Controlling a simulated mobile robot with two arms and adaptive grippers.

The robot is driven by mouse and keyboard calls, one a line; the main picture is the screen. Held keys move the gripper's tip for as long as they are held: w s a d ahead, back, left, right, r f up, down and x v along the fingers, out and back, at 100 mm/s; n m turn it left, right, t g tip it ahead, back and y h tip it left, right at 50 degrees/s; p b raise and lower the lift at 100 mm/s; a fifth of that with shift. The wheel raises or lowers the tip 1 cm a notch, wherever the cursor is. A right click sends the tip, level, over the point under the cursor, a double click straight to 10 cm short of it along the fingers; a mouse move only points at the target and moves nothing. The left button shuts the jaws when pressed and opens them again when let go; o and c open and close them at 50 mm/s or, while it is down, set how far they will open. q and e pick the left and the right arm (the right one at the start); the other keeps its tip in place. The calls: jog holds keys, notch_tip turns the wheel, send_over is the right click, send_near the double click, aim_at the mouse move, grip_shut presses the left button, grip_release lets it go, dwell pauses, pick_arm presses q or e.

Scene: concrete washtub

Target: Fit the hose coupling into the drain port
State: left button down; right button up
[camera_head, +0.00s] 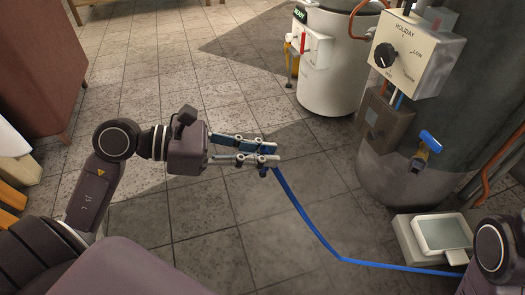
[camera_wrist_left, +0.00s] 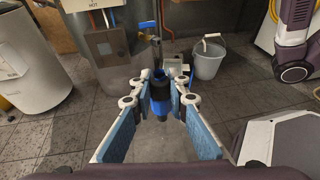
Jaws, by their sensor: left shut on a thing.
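The hose coupling (camera_wrist_left: 159,97), a blue and black cylinder, is between the fingertips of my left gripper (camera_head: 267,152), which is shut on it. In the head view the fingers mostly hide the coupling. A blue hose (camera_head: 312,227) hangs from it and runs to the lower right. A brass-coloured valve with a blue handle (camera_head: 429,140) sticks out low on the large grey tank (camera_head: 405,186). It stands to the right of the gripper, well apart from it. I cannot make out the port opening itself. My right gripper is out of view; only part of that arm shows.
A grey box with a pale screen (camera_head: 443,233) sits on the floor below the valve. A white tank (camera_head: 333,75) stands behind, and a grey bucket (camera_wrist_left: 208,61) shows in the left wrist view. Tiled floor (camera_head: 200,240) lies clear around the gripper.

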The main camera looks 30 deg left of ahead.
pick_arm(q)
jog(key=w+d+f+m+g, duration=0.2)
jog(key=w+d+f+m, duration=0.1)
jog(key=d+m, duration=0.5)
jog(key=w+d+f+m+g+y, duration=0.1)
jog(key=w+d+f+m, duration=0.3)
jog(key=d+m, duration=0.5)
jog(key=w+d+f+m+g+y, duration=0.1)
jog(key=w+d+f+m+g, duration=0.2)
jog(key=d+f+m, duration=0.4)
jog(key=shift+w+d+m, duration=0.15)
jog(key=shift+d+m, duration=0.55)
jog(key=shift+d, duration=2.45)
jog(key=shift+w, duration=0.1)
jog(key=shift+w+d, duration=0.25)
jog(key=shift+w, duration=1.15)
jog(key=shift+w+d, duration=0.2)
jog(key=shift+w, duration=1.15)
jog(key=shift+w+d, duration=0.1)
jog(key=shift+w, duration=0.2)
jog(key=shift+w+r, duration=0.1)
jog(key=shift+w, duration=0.2)
jog(key=shift+w+d, duration=0.2)
jog(key=shift+w, duration=0.9)
